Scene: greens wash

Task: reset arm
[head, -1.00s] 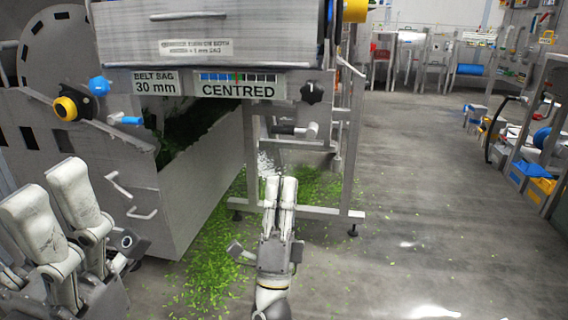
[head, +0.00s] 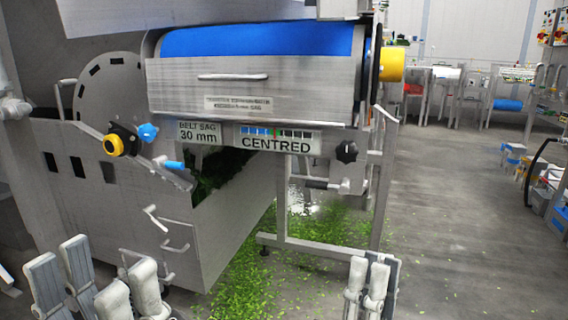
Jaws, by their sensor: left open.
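My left gripper (head: 62,270) is at the bottom left of the head view, in front of the machine's lower panel. Its fingers point up and stand apart, with nothing seen between them. My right gripper (head: 368,284) is at the bottom, right of centre, in front of the machine's leg frame. Its pale fingers point up and are close together. Whether they meet is unclear, and I see nothing held in them. The lower parts of both grippers are cut off by the picture's bottom edge.
The steel washing machine (head: 225,88) with its blue belt (head: 260,40) fills the left and middle. A sign (head: 278,141) reads CENTRED. Green leaf scraps (head: 245,275) cover the floor under it. The floor to the right is open, with racks at the far right.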

